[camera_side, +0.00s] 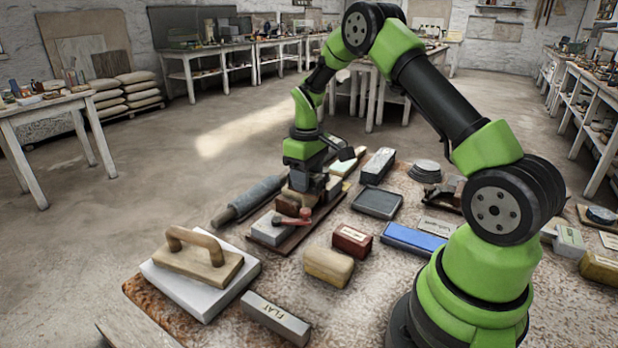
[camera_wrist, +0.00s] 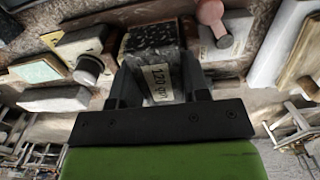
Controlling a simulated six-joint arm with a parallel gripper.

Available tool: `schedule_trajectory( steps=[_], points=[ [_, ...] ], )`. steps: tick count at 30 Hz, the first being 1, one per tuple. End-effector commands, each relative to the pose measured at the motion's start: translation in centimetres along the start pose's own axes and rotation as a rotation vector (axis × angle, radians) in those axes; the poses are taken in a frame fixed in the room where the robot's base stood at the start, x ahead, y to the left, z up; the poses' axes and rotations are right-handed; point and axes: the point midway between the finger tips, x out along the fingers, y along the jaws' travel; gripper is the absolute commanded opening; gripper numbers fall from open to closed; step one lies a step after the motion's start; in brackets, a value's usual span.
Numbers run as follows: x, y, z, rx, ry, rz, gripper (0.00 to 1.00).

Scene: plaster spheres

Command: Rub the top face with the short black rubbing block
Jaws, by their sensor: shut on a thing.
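My gripper (camera_side: 308,182) points down over the work table in the side view. In the wrist view its two fingers (camera_wrist: 160,92) are shut on the sides of a short dark block (camera_wrist: 168,70) with a pale label that seems to read "120". A dark speckled face (camera_wrist: 150,38) shows just beyond the fingers; I cannot tell whether it belongs to the held block. Contact cannot be made out.
A wooden float (camera_side: 199,259) rests on a white slab (camera_side: 172,290). A tan block (camera_side: 329,267), dark red box (camera_side: 352,241) and blue block (camera_side: 412,240) stand nearby.

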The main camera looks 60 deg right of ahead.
Motion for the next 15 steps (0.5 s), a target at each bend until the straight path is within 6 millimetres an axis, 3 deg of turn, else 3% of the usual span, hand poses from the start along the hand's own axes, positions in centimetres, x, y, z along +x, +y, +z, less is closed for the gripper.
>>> schedule_trajectory(
  steps=[6,15],
  points=[
    [-0.93,0.01,-1.37,0.0,0.005,0.002,0.16],
    [-1.03,0.04,-1.44,0.001,0.005,0.002,0.16]
  ],
)
